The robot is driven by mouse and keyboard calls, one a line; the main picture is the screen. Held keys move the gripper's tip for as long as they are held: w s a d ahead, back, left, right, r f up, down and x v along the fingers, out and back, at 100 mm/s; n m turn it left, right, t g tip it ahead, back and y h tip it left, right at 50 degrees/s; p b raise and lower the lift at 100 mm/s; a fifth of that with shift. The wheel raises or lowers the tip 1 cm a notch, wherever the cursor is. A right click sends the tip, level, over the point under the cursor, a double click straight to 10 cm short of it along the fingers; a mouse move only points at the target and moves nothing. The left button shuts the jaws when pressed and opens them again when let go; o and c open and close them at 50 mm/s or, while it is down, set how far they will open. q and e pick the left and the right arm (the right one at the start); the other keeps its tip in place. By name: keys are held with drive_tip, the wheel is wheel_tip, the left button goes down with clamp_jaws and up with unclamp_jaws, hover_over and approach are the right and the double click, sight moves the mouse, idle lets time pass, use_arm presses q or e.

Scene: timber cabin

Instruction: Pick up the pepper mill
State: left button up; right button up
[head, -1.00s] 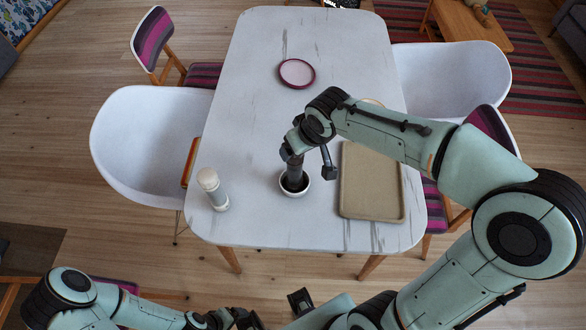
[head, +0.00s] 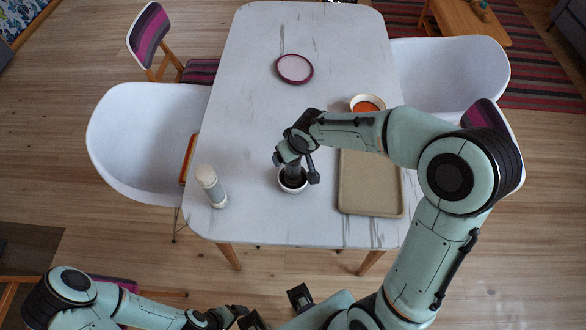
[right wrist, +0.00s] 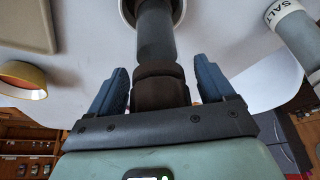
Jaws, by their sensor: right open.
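The pepper mill (right wrist: 156,45) has a grey body and a dark brown top. In the head view the mill (head: 293,172) stands in a small white bowl (head: 284,188), mostly hidden by my right gripper (head: 297,160). In the right wrist view the two blue-grey fingers of my right gripper (right wrist: 163,78) are open on either side of the mill's brown top, with gaps at both sides. My left gripper (head: 245,318) is low at the bottom edge of the head view, away from the table; its jaws are not clear.
A salt shaker (head: 212,187) stands left of the bowl; its SALT label shows in the right wrist view (right wrist: 282,12). A tan tray (head: 370,185) lies to the right. An orange-filled bowl (head: 367,103) and a maroon-rimmed plate (head: 294,69) are farther back. The table's middle is clear.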

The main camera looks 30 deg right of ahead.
clamp_jaws()
drive_tip(key=shift+r, duration=0.1)
